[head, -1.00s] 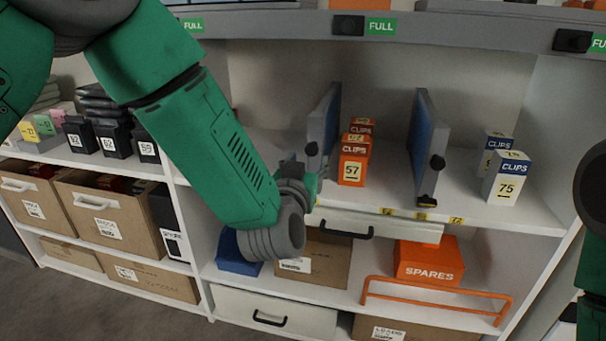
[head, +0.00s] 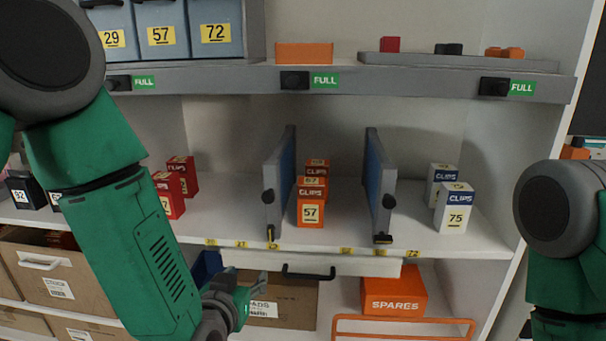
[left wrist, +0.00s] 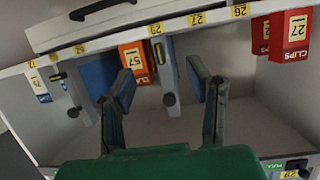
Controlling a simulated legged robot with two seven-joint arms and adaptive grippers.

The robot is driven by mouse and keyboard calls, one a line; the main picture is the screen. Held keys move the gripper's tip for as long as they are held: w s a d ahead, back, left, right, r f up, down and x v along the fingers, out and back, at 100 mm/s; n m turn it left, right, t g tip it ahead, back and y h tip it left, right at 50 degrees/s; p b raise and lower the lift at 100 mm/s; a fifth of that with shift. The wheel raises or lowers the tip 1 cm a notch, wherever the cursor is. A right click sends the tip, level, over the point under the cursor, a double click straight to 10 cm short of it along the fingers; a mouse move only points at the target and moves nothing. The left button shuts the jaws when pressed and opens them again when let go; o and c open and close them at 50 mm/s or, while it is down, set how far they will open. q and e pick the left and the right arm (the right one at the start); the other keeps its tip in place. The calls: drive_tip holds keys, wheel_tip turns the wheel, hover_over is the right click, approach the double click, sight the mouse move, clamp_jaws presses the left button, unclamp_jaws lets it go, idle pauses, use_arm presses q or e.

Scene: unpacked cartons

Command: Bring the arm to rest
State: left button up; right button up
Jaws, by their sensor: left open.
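My left arm comes in from the left in the head view. Its gripper (head: 248,288) is low in the picture, in front of the shelf unit and below the middle shelf's edge. In the left wrist view, which sees the shelf upside down, the two fingers (left wrist: 166,88) stand wide apart with nothing between them. The fingers appear in front of the shelf dividers, touching nothing that I can see. My right arm shows at the right edge of the head view; its gripper is out of the picture.
The middle shelf holds orange clips boxes (head: 310,210) between two dividers (head: 277,190), red boxes (head: 170,197) at left and white-blue boxes (head: 455,210) at right. Below are a shallow drawer (head: 345,266), a brown carton (head: 285,300) and an orange SPARES box (head: 393,292).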

use_arm(q)
drive_tip(key=s+a+f+g+p, duration=0.2)
drive_tip(key=s+a+f+g, duration=0.2)
drive_tip(key=s+f, duration=0.25)
drive_tip(key=s+a+f+g+p, duration=0.2)
drive_tip(key=s+a+f+g, duration=0.15)
drive_tip(key=s+f, duration=0.35)
drive_tip(key=s+a+f+g+p, duration=0.1)
drive_tip(key=s+a+g, duration=0.2)
drive_tip(key=s, duration=0.6)
drive_tip(key=s+a+f+g+y+p, duration=0.1)
drive_tip(key=s+a+g+p, duration=0.1)
drive_tip(key=s, duration=0.7)
drive_tip(key=shift+s+a+n+g, duration=0.2)
drive_tip(key=shift+a+n+g, duration=0.1)
drive_tip(key=shift+a+g, duration=0.5)
use_arm(e)
wheel_tip(320, 180, up, 9)
drive_tip(key=shift+f, duration=0.2)
use_arm(q)
drive_tip(key=shift+w+f, duration=0.1)
drive_tip(key=shift+c, duration=0.3)
